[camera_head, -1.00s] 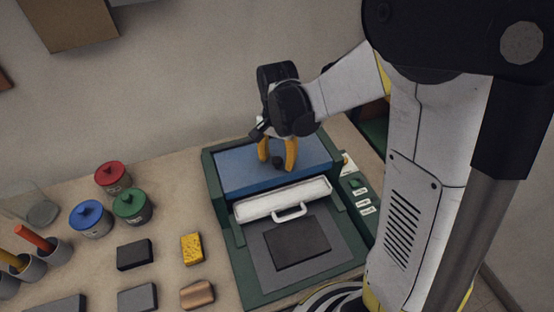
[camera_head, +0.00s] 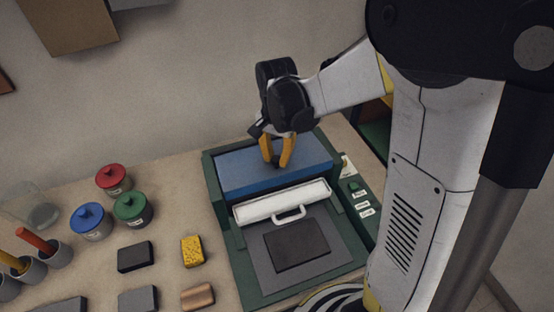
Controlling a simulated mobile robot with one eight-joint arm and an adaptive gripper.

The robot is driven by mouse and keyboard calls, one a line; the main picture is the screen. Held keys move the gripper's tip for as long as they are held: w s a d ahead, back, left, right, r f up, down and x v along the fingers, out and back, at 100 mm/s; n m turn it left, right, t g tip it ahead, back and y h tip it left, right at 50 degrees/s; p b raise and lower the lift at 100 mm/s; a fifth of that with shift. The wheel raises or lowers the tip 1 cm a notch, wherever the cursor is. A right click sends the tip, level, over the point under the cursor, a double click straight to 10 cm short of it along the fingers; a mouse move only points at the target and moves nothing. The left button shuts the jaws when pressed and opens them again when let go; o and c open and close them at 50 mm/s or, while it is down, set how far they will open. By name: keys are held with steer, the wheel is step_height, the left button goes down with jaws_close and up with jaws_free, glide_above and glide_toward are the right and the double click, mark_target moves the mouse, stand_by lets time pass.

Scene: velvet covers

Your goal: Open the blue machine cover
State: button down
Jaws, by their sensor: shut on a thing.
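The blue machine cover (camera_head: 240,174) lies over the rear part of a green machine (camera_head: 246,277) on the table. A small dark knob (camera_head: 277,160) sits on top of the cover. My gripper (camera_head: 277,160) reaches down from above with its yellow fingers closed around the knob. The fingers partly hide the knob. The cover looks closed, lying flat between the machine's green sides.
A white bar with a handle (camera_head: 284,203) and a dark plate (camera_head: 297,245) lie in front of the cover. Labelled controls (camera_head: 360,194) line the machine's right side. Lidded jars (camera_head: 131,208), blocks (camera_head: 193,251) and cups stand at left. The wall is close behind.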

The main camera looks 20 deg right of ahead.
steer(key=w+r, duration=0.1)
steer(key=r, duration=0.1)
steer(key=w+r+p, duration=0.1)
steer(key=w+r, duration=0.2)
steer(key=shift+r+p, duration=0.35)
steer(key=w+r, duration=0.2)
steer(key=w, duration=0.5)
steer(key=shift+w, duration=0.2)
steer(key=c, duration=1.7)
jaws_free()
steer(key=shift+w+a+f, duration=0.1)
steer(key=shift+a+f, duration=0.05)
steer(key=shift+c, duration=0.2)
steer(key=o, duration=0.6)
steer(key=shift+o, duration=0.2)
steer(key=shift+r, duration=0.2)
step_height(320, 180, up, 12)
